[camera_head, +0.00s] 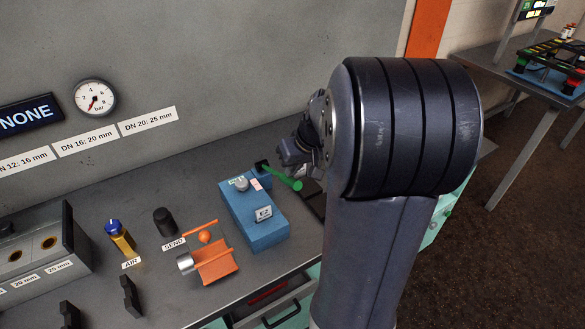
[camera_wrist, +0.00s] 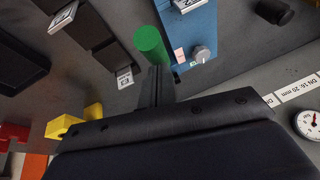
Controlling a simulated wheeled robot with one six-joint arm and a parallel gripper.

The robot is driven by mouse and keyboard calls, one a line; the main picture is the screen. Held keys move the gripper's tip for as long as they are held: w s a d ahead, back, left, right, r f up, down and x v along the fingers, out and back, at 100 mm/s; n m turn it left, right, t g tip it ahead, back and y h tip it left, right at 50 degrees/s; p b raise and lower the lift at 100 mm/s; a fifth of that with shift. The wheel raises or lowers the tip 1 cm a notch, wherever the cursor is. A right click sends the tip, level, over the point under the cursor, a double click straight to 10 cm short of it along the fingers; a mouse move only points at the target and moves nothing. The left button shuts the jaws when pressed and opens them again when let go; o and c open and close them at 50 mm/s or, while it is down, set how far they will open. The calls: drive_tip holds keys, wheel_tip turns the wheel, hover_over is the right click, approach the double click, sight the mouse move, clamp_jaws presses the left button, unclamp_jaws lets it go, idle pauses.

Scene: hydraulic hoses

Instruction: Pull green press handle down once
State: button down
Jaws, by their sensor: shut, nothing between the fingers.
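The green press handle (camera_head: 284,178) sticks out from the top of the blue press (camera_head: 258,218) and slopes slightly down toward its rounded end. My gripper (camera_head: 290,158) is beside the handle, near its outer end, partly hidden by my arm. In the wrist view the closed fingers (camera_wrist: 158,76) point at the green handle (camera_wrist: 150,42), which shows as a round-ended bar just beyond the tips. Nothing is between the fingers. I cannot tell whether they touch the handle.
A pressure gauge (camera_head: 95,98) is on the wall behind. An open drawer (camera_head: 272,305) juts out below the bench front.

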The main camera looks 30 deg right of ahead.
drive_tip(key=f+b, duration=0.1)
drive_tip(key=b, duration=0.2)
drive_tip(key=s+f+t+b, duration=0.1)
drive_tip(key=f+b, duration=0.1)
drive_tip(key=b, duration=0.1)
drive_tip(key=s+f+t+b, duration=0.1)
drive_tip(key=b, duration=0.2)
drive_tip(key=shift+f, duration=0.3)
drive_tip(key=shift+s+f+t+b, duration=0.35)
drive_tip(key=shift+f+b, duration=0.5)
drive_tip(key=shift+b, duration=0.95)
drive_tip(key=shift+s+f+t+b, duration=0.35)
drive_tip(key=shift+f+b, duration=0.55)
drive_tip(key=shift+b, duration=0.85)
drive_tip(key=shift+s+f+t+b, duration=0.35)
drive_tip(key=shift+f+b, duration=0.5)
drive_tip(key=shift+b, duration=0.95)
wheel_tip(320, 180, up, 6)
drive_tip(key=d+p, duration=0.1)
drive_tip(key=p, duration=0.2)
approach(298, 186)
drive_tip(key=shift+s+d+f, duration=0.15)
drive_tip(key=shift+d+f, duration=0.3)
drive_tip(key=shift+f, duration=0.15)
drive_tip(key=shift+s+d+f, duration=0.15)
drive_tip(key=shift+d+f, duration=0.3)
drive_tip(key=shift+f, duration=0.15)
